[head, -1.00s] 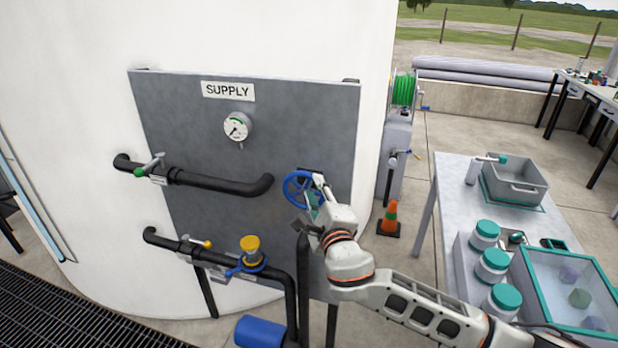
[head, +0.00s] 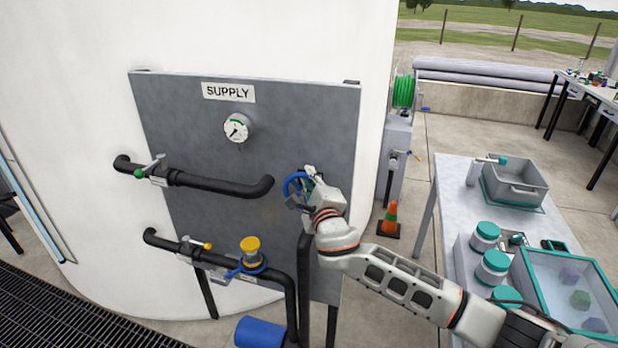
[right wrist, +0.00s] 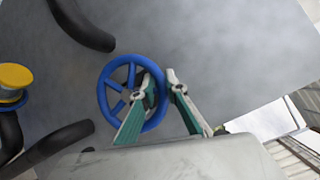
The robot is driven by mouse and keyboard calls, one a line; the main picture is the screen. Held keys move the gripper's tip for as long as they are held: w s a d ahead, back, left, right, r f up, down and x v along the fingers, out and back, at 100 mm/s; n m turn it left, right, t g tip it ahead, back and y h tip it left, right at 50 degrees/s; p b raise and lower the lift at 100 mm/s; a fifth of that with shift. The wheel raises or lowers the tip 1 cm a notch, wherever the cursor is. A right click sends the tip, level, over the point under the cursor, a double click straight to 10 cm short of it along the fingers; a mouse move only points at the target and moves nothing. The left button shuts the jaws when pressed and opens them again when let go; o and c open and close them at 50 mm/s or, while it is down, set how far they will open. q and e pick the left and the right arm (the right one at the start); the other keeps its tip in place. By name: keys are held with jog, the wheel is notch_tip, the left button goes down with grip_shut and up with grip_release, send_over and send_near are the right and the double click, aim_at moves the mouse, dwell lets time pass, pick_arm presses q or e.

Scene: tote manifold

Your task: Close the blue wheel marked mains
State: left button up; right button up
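The blue wheel (head: 289,186) is on the right part of the grey supply panel, at the top of a dark vertical pipe. My right gripper (head: 303,186) is at its right side and hides part of it. In the right wrist view, the blue wheel (right wrist: 105,98) shows its rim and spokes. The two teal-and-white fingers of my right gripper (right wrist: 161,84) are at its right rim, one over the wheel and one just outside it. Whether they press on the rim is unclear. No mains marking is readable. My left gripper is not in view.
The panel (head: 320,120) carries a gauge (head: 237,128), a green-tipped lever (head: 148,170) and a yellow-topped valve (head: 251,248) on a lower black pipe. An orange cone (head: 389,219) stands right of the panel. A table (head: 455,185) with bins and jars is further right.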

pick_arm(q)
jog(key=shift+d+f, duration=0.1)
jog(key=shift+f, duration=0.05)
pick_arm(e)
jog(key=shift+d+r, duration=0.1)
grip_shut()
